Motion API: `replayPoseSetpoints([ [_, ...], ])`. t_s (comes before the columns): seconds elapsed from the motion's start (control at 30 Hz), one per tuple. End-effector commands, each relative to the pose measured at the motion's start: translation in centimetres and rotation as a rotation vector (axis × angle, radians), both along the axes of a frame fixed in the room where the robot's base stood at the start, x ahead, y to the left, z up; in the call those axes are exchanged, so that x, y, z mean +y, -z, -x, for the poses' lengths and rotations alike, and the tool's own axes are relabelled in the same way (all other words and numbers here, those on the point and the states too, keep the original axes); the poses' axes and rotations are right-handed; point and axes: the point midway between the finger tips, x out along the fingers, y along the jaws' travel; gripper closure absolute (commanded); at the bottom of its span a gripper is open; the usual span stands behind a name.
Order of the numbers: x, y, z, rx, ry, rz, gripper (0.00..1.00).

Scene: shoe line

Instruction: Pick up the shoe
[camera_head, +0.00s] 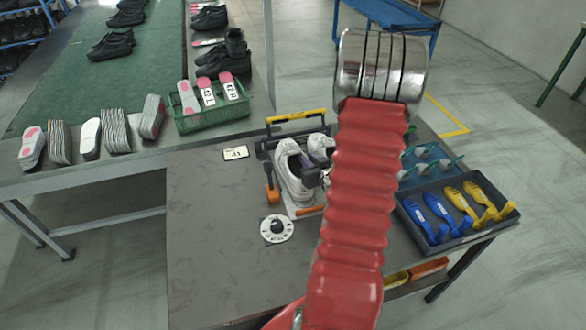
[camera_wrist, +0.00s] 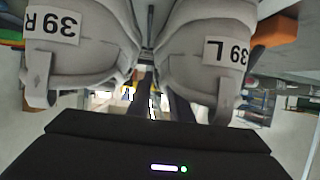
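A pair of white-grey shoes stands on a rack on the dark table. In the wrist view their heels fill the top, upside down: one labelled 39 R (camera_wrist: 95,50) at left, one labelled 39 L (camera_wrist: 210,55) at right. In the head view one shoe (camera_head: 290,172) shows clearly; the other (camera_head: 320,147) is partly hidden behind my red arm. My gripper (camera_wrist: 157,98) has its two dark fingers apart, with a gap visible between them, close to the heels. I cannot tell whether they touch a shoe. In the head view the gripper is mostly hidden by my arm.
The dark table (camera_head: 205,220) has free room at left. A round white dial (camera_head: 277,229) and a small label card (camera_head: 236,153) lie there. A tray (camera_head: 460,232) of blue and yellow shoe trees stands at right. A green crate (camera_head: 212,118) stands on the conveyor bench.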

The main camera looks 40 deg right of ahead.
Motion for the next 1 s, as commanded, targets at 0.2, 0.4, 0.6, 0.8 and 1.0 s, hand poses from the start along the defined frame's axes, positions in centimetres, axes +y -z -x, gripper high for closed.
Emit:
replayPoseSetpoints([
  [0.2, -0.11, -0.01, 0.14, 0.0, 0.003, 0.0, 0.81],
  [0.4, -0.13, -0.02, 0.16, 0.0, 0.004, 0.001, 0.94],
  [0.6, -0.16, -0.02, 0.19, 0.0, 0.004, 0.001, 1.0],
  [0.8, -0.17, -0.01, 0.21, 0.0, 0.004, 0.0, 1.0],
  [1.0, -0.19, -0.01, 0.23, 0.0, 0.005, 0.0, 1.0],
])
